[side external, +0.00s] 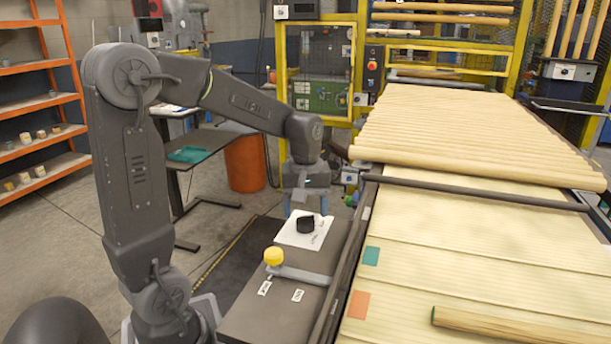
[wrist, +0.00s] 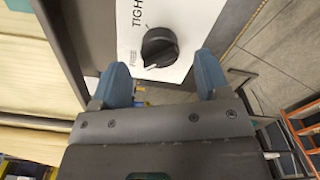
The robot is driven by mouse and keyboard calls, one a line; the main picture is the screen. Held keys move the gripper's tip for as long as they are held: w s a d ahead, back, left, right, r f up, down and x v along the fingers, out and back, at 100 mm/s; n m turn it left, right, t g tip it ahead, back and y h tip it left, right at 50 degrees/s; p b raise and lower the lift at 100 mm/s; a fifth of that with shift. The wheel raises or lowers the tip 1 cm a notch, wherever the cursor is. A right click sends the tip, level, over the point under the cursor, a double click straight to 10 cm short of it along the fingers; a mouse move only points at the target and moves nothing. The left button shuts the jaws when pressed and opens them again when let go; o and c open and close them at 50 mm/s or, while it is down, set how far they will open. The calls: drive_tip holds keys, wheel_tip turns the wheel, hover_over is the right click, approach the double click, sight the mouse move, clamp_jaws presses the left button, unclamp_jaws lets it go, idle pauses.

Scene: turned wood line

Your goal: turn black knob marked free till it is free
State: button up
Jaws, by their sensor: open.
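The black knob (side external: 306,226) sits on a white plate (side external: 290,240) on the grey bench top. In the wrist view the knob (wrist: 160,47) is round with a raised grip bar, and the white plate (wrist: 190,25) carries the large letters "TIGH", cut off by the picture edge. I cannot tell which mark the knob points to. My gripper (wrist: 163,72) is open, its two blue fingers on either side of the knob's line and short of it in the picture. In the side view my gripper (side external: 304,203) hangs just above and behind the knob.
A lever with a yellow ball (side external: 273,256) stands in front of the plate, with small labels beside it. The conveyor (side external: 430,230) with wooden rods runs along the right. An orange bin (side external: 246,163) stands behind on the floor.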

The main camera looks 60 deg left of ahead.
sight(305, 216)
wheel_tip(305, 216, up, 11)
idle(0.3)
drive_tip(key=s+d+f+m+t, duration=0.2)
drive_tip(key=s+d+m, duration=0.3)
drive_tip(key=d+m, duration=0.1)
drive_tip(key=s+d+f+m+t, duration=0.3)
drive_tip(key=s+d+m, duration=0.2)
drive_tip(key=d+m, duration=0.2)
drive_tip(key=shift+s+d+f+m+t, duration=0.2)
drive_tip(key=shift+s+d+m+t, duration=0.15)
drive_tip(key=shift+d, duration=0.2)
